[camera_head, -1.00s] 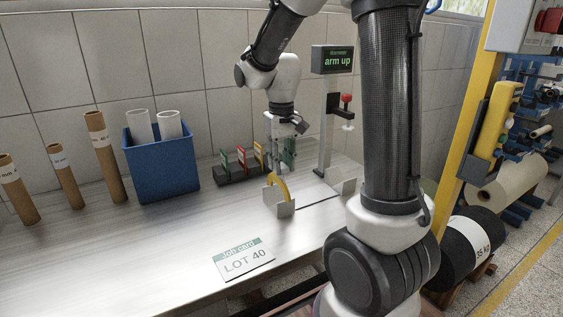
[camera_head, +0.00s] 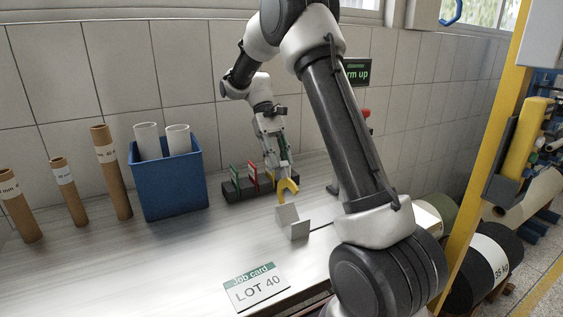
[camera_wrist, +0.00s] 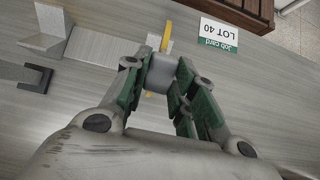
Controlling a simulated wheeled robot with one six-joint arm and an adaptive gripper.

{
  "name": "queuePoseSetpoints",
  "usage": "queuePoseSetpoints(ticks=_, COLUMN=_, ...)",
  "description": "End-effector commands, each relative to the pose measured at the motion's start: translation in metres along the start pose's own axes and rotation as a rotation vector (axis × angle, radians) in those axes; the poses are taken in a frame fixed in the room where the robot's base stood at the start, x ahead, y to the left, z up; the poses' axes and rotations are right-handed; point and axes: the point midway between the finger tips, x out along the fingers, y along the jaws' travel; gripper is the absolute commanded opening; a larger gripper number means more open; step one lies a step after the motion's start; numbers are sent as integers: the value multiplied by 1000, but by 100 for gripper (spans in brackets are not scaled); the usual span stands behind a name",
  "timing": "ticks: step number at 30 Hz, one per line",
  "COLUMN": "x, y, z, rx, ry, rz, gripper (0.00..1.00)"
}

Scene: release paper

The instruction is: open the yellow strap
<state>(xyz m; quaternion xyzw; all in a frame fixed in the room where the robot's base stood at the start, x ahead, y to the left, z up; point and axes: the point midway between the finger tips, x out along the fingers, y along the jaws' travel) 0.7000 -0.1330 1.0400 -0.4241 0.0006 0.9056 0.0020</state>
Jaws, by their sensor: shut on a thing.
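The yellow strap (camera_head: 288,187), a curved band, is at the tips of my gripper (camera_head: 283,171), above and behind the bent grey metal bracket (camera_head: 290,222) in the head view. In the wrist view my gripper (camera_wrist: 160,73) is shut on a pale grey block-like part, with the yellow strap (camera_wrist: 167,32) seen almost edge-on beside it. The strap looks clear of the brackets there. Whether its ends are joined cannot be told.
A blue bin (camera_head: 168,185) with white rolls and several brown tubes (camera_head: 110,172) are at left. The job card (camera_head: 257,288) lies in front. A sign (camera_head: 357,71) is partly hidden by my arm.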

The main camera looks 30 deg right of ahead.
Motion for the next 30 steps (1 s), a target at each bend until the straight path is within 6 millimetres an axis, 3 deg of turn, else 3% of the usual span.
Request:
queuePoseSetpoints(ticks=12, x=-13, y=0, z=-31, rx=0, ry=-230, rz=2, gripper=0)
queuePoseSetpoints(ticks=30, x=-16, y=0, z=-38, rx=0, ry=-279, rz=2, gripper=0)
